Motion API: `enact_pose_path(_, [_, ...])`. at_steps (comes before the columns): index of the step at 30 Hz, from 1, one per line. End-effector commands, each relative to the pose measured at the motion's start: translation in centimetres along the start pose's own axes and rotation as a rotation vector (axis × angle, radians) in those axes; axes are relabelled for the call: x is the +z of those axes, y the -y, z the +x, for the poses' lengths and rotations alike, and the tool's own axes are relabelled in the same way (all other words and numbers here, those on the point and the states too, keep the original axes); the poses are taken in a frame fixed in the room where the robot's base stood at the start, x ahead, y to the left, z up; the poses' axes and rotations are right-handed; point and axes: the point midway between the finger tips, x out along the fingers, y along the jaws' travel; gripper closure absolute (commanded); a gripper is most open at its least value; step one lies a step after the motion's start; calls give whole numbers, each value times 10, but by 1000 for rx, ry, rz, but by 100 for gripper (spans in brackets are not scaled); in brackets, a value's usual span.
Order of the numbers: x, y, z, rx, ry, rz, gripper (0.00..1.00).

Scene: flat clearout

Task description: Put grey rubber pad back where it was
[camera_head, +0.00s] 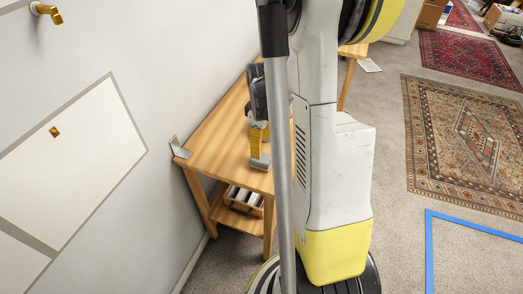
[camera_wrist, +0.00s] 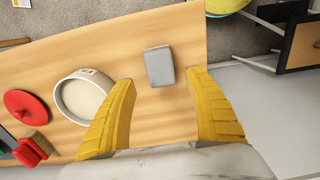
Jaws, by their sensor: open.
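The grey rubber pad (camera_wrist: 159,66) is a small rectangle with rounded corners, lying flat on the wooden table (camera_wrist: 150,25) near its right edge in the wrist view. My gripper (camera_wrist: 164,79) is open, its yellow fingers wide apart. The pad shows between and beyond the fingertips, and nothing is held. In the head view my gripper (camera_head: 258,140) hangs over the near part of the table (camera_head: 215,140). A light grey piece (camera_head: 260,162) shows just under the yellow finger there; I cannot tell if it is the pad.
A round cream dish (camera_wrist: 84,97), a red disc (camera_wrist: 26,105) and a red brush (camera_wrist: 32,148) stand left of my fingers. A grey angled piece (camera_head: 180,148) is at the table corner by the wall. A box (camera_head: 243,198) sits on the lower shelf.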

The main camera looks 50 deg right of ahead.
Motion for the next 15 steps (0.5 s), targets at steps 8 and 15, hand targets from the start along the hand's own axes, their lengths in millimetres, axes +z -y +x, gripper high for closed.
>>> enact_pose_path(8, [0,0,-45,0,0,0,37])
enact_pose_path(15, [-4,6,-56,12,-8,7,37])
